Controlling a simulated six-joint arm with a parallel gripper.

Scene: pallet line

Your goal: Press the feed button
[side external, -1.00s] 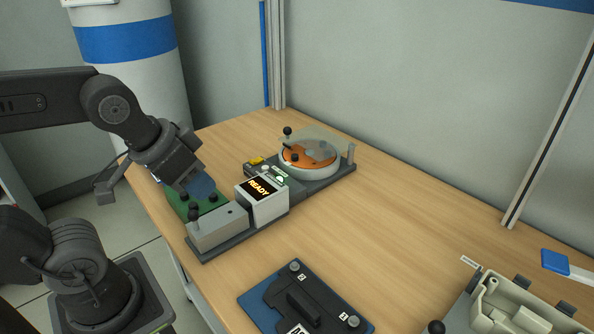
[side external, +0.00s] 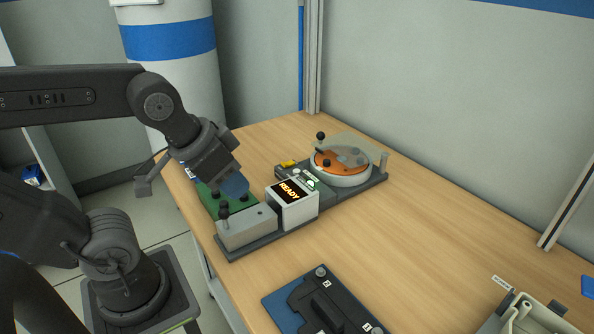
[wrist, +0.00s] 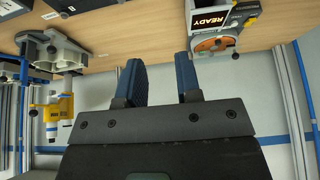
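The feeder unit has a light box whose display (side external: 289,191) reads READY in orange. Behind the display is a small control panel (side external: 290,174) with a yellow part (side external: 288,163), small pale round parts and a green-lit part (side external: 313,183). The labels are too small to tell which is the feed button. My gripper (side external: 237,188) hangs tilted left of the display, above the green block, apart from the panel. In the wrist view my gripper (wrist: 160,78) shows two blue fingers apart with nothing between them. The display also shows there, at upper right (wrist: 210,20).
A round orange disc feeder (side external: 340,165) with a clear cover stands at the unit's far end. A green block (side external: 213,204) and grey box with black knobs (side external: 247,228) are near my gripper. A dark fixture plate (side external: 325,306) lies in front. The table's right middle is clear.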

